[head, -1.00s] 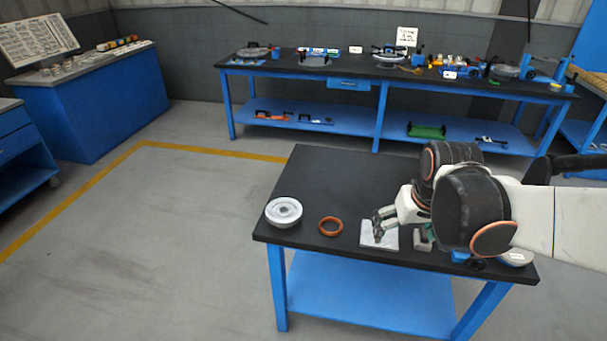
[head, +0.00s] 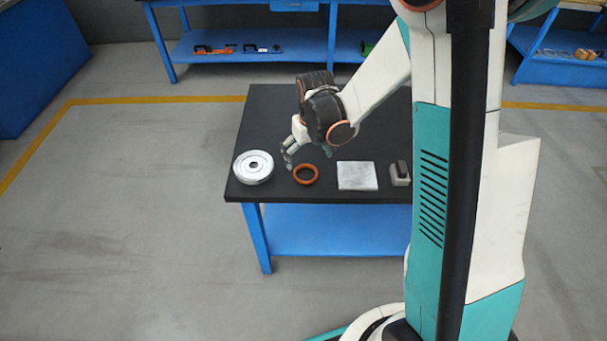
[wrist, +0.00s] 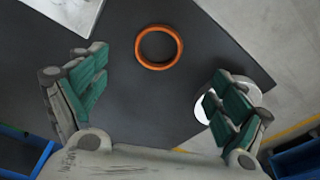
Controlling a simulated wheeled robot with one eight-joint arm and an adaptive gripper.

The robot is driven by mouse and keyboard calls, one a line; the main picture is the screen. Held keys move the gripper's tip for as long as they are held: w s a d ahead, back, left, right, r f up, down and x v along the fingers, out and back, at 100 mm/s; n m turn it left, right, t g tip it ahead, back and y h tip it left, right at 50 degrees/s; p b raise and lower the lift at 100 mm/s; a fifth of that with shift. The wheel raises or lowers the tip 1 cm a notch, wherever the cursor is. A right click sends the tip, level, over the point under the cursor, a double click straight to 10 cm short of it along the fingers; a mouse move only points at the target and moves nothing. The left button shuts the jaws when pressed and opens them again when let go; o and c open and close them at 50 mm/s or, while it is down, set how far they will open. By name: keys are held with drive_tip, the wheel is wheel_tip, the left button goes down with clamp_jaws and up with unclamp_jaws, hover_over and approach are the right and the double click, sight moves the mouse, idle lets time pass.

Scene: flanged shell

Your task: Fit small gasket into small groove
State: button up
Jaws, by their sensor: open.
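One orange ring gasket (head: 306,183) lies flat on the black table, between the shell and a pale square plate. In the wrist view the gasket (wrist: 138,47) is fully visible, apart from the fingers and toward the far side of the gap. In the wrist view the shell (wrist: 258,95) is partly hidden behind the right finger. Its grooves cannot be made out. My gripper (head: 307,155) is open and empty above the table, just behind the gasket; its green-padded fingers (wrist: 160,65) are wide apart.
The pale square plate (head: 357,175) lies right of the gasket. A small grey block with a dark top (head: 400,174) stands further right. My arm and column hide the table's right part. A blue workbench (head: 250,45) stands behind; floor is clear at left.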

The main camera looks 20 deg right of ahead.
sight(306, 176)
drive_tip(key=f+b, duration=0.1)
drive_tip(key=f, duration=0.2)
drive_tip(key=w+f+b, duration=0.1)
drive_tip(key=f, duration=0.2)
drive_tip(key=f+b, duration=0.1)
drive_tip(key=f, duration=0.1)
drive_tip(key=shift+w+f, duration=0.25)
drive_tip(key=shift+f, duration=0.15)
drive_tip(key=shift+r, duration=0.1)
drive_tip(key=c, duration=1.3)
